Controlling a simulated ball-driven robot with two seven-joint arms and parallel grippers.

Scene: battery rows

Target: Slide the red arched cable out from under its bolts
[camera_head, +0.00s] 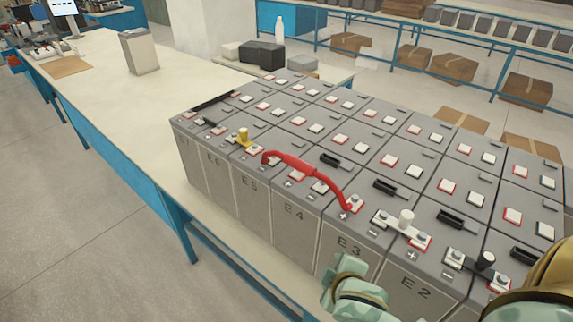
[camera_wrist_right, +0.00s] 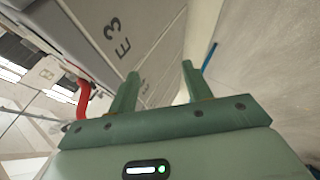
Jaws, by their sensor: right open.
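The red arched cable (camera_head: 302,168) spans the tops of grey batteries E5 to E3 in the head view. One end lies at a terminal above E5, the other at a terminal (camera_head: 355,203) above E3. Its middle rises in an arch. Part of the cable (camera_wrist_right: 83,99) shows at the left in the right wrist view. My right gripper (camera_head: 338,276) is in front of the E3 battery face, below the cable's near end. In the wrist view its two green fingers (camera_wrist_right: 161,84) stand apart with nothing between them. My left gripper is out of view.
A white-knobbed link (camera_head: 405,221) and a black-knobbed link (camera_head: 483,262) sit right of the cable. A yellow-knobbed piece (camera_head: 243,138) sits to its left. Several black handles and terminals crowd the battery tops. The pale bench (camera_head: 110,90) is mostly clear at left.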

